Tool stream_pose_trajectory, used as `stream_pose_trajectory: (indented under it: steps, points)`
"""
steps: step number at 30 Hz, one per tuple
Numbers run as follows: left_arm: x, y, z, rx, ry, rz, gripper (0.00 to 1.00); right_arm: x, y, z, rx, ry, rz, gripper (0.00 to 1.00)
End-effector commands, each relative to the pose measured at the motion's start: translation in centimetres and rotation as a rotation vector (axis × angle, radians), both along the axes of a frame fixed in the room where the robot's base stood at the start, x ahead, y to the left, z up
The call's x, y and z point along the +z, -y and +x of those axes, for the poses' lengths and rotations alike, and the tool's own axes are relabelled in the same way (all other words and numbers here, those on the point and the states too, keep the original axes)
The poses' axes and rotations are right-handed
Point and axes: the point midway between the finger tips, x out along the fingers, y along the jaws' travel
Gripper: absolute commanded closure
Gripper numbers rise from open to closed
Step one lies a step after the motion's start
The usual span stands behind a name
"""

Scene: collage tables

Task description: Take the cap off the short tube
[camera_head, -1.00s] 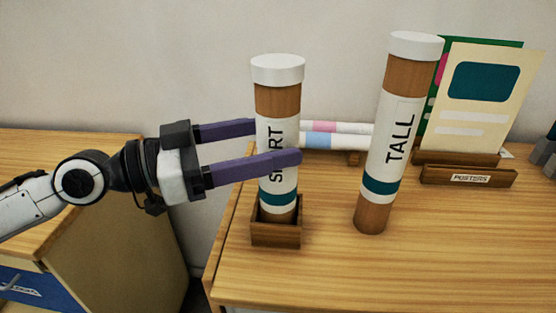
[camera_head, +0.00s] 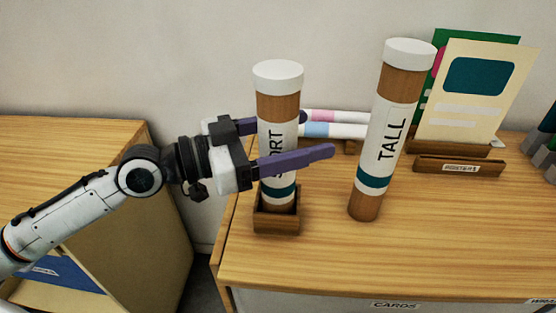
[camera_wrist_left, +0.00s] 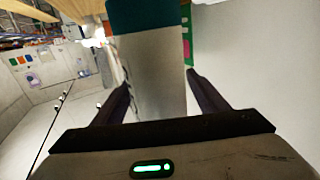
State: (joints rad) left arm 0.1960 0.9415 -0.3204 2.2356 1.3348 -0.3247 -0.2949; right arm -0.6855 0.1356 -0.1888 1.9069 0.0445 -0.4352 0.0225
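The short tube (camera_head: 278,108) is brown with a white label, a teal band and a white cap (camera_head: 278,75). It stands upright in a small wooden holder (camera_head: 277,222) near the table's left edge, its cap on. My left gripper (camera_head: 318,135) is level with the label, one finger behind the tube and one in front, partly covering the lettering. In the left wrist view, the tube's pale label (camera_wrist_left: 155,75) lies between the fingers, with gaps beside it, so the gripper looks open. My right gripper is not in view.
The tall tube (camera_head: 387,125) stands slightly tilted to the right of the short tube. Rolled papers (camera_head: 335,130) lie behind. A poster rack (camera_head: 458,167) stands at the back right. The table front (camera_head: 420,265) is clear.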

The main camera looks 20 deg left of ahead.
Motion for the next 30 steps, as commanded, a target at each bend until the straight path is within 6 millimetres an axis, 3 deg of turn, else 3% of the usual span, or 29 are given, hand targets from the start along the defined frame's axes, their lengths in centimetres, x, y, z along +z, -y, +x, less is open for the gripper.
stream_pose_trajectory:
  steps: [2, 10, 20, 30]
  points:
    - [0.0, 0.0, 0.0, 0.000, 0.000, 0.000, 0.46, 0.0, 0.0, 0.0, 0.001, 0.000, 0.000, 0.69]
    - [0.0, 0.0, 0.0, 0.000, 0.000, 0.000, 0.92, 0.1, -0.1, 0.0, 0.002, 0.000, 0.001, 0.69]
    - [1.1, 0.0, 0.0, 0.000, 0.005, -0.001, 0.93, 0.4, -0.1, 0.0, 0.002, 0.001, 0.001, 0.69]
    - [7.7, 0.0, -0.1, -0.001, 0.008, 0.000, 0.93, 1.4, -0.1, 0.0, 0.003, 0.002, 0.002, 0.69]
